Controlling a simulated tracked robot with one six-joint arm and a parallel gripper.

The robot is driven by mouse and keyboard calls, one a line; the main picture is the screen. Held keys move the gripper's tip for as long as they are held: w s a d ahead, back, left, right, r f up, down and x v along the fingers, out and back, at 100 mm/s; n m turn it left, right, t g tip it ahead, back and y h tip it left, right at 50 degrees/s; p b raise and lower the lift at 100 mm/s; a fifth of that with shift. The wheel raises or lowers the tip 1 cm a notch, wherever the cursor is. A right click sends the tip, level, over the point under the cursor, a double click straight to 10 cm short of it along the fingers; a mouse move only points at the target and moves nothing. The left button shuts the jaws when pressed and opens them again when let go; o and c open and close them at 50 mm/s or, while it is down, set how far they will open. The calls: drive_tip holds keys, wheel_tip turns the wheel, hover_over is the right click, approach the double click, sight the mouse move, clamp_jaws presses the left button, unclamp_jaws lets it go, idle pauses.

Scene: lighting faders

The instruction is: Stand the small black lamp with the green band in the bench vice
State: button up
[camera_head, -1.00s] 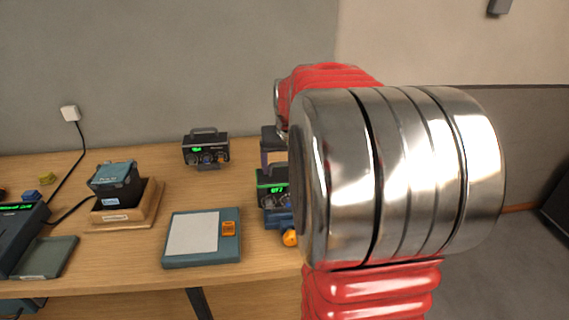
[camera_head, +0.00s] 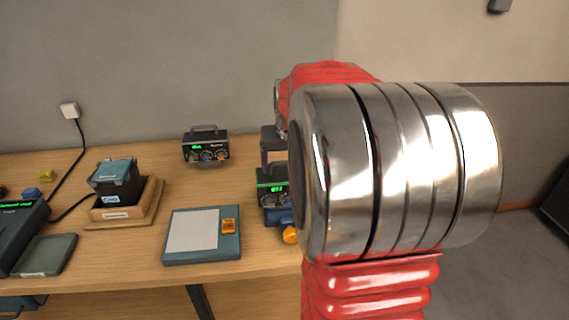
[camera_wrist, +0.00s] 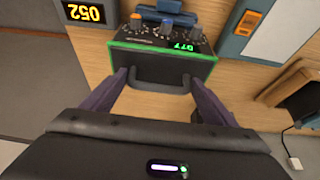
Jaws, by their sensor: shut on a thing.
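The small black lamp with the green band (camera_head: 272,190) stands partly hidden behind my arm in the head view. In the wrist view the lamp (camera_wrist: 165,55) shows its green edge, handle, knobs and a lit green display. My gripper (camera_wrist: 160,82) is shut on the lamp, with purple fingers either side of the handle. One finger shows above the lamp in the head view. A blue body, apparently the bench vice (camera_wrist: 168,17), lies just past the lamp's knobs. I cannot tell whether its jaws touch the lamp.
A similar black lamp (camera_head: 206,147) stands at the back of the bench. A blue-grey pad (camera_head: 203,258) with an orange tag lies left of the held lamp. A wooden stand (camera_head: 148,204) holds a dark device. A yellow display (camera_wrist: 84,12) shows in the wrist view.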

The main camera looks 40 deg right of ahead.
drive_tip(key=shift+r, duration=0.1)
drive_tip(key=o, duration=1.3)
drive_tip(key=shift+s+f, duration=0.1)
drive_tip(key=shift+f, duration=0.15)
drive_tip(key=shift+r, duration=0.1)
drive_tip(key=shift+r, duration=4)
